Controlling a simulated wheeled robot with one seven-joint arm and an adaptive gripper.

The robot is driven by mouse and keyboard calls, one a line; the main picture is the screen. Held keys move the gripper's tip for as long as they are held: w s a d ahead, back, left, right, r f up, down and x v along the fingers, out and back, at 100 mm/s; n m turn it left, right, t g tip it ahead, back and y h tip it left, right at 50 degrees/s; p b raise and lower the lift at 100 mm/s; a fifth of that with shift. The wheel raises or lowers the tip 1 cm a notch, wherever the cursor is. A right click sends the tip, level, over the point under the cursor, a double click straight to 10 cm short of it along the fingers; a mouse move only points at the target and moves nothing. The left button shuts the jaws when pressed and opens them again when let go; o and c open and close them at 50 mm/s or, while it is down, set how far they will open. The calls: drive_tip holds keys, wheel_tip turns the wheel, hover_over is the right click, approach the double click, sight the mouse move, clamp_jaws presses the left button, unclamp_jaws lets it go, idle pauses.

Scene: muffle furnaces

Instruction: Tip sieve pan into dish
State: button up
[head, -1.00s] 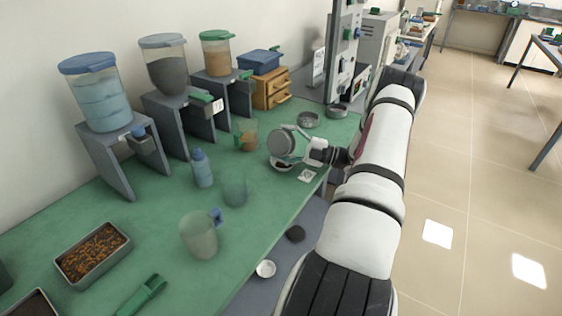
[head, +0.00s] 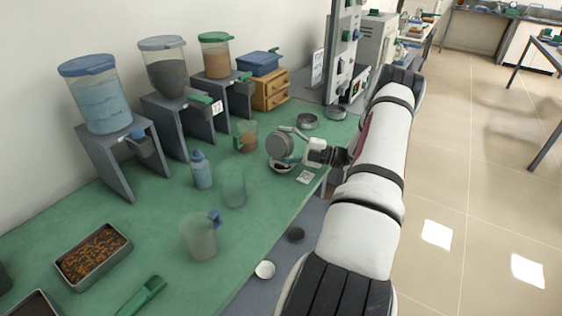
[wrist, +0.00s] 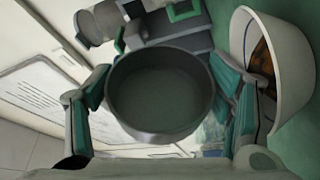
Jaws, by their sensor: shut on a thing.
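The sieve pan (head: 280,146) is a round grey metal pan, tilted nearly on edge above the green bench in the head view. My gripper (wrist: 163,88) is shut on it, with one finger on each side of its rim in the wrist view. The pan's inside (wrist: 160,97) looks dark and I see no clear contents. The white dish (head: 272,168) stands on the bench just below the pan, partly hidden by it. In the wrist view the dish (wrist: 290,85) is at the right, beside the finger, with brown material inside.
Two more round metal pans (head: 308,121) (head: 336,112) stand behind. A small cup with brown contents (head: 248,140), a blue bottle (head: 201,172) and clear jugs (head: 198,238) stand left and nearer. Hopper dispensers (head: 97,100) line the wall.

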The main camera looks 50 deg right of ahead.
sight(282, 149)
drive_tip(key=shift+s+a+r+n+g+p, duration=0.15)
drive_tip(key=shift+a+n+g+p, duration=0.1)
drive_tip(key=shift+n, duration=0.3)
drive_tip(key=shift+w+a+r+n+g+p, duration=0.15)
drive_tip(key=shift+n+g, duration=0.1)
drive_tip(key=shift+n, duration=0.3)
drive_tip(key=shift+a+f+n, duration=0.1)
drive_tip(key=shift+f+n, duration=0.1)
drive_tip(key=shift+n, duration=0.1)
drive_tip(key=shift+s+a+r+n+g+h+p, duration=0.15)
drive_tip(key=shift+a+n+g+p, duration=0.15)
drive_tip(key=shift+n, duration=0.3)
drive_tip(key=shift+w+a+n+g+h+p, duration=0.1)
drive_tip(key=shift+a+n+g+h+p, duration=0.15)
drive_tip(key=shift+n, duration=0.35)
drive_tip(key=shift+a+f+n, duration=0.2)
drive_tip(key=shift+n, duration=0.4)
drive_tip(key=shift+g, duration=0.25)
drive_tip(key=n+p, duration=0.1)
drive_tip(key=a+n+h, duration=0.1)
drive_tip(key=shift+s+r+n+g+p, duration=0.15)
drive_tip(key=shift+r+n+g+p, duration=0.15)
drive_tip(key=shift+p, duration=0.05)
drive_tip(key=shift+a+f+n+h, duration=0.15)
drive_tip(key=shift+n+h, duration=0.15)
drive_tip(key=shift+h, duration=0.1)
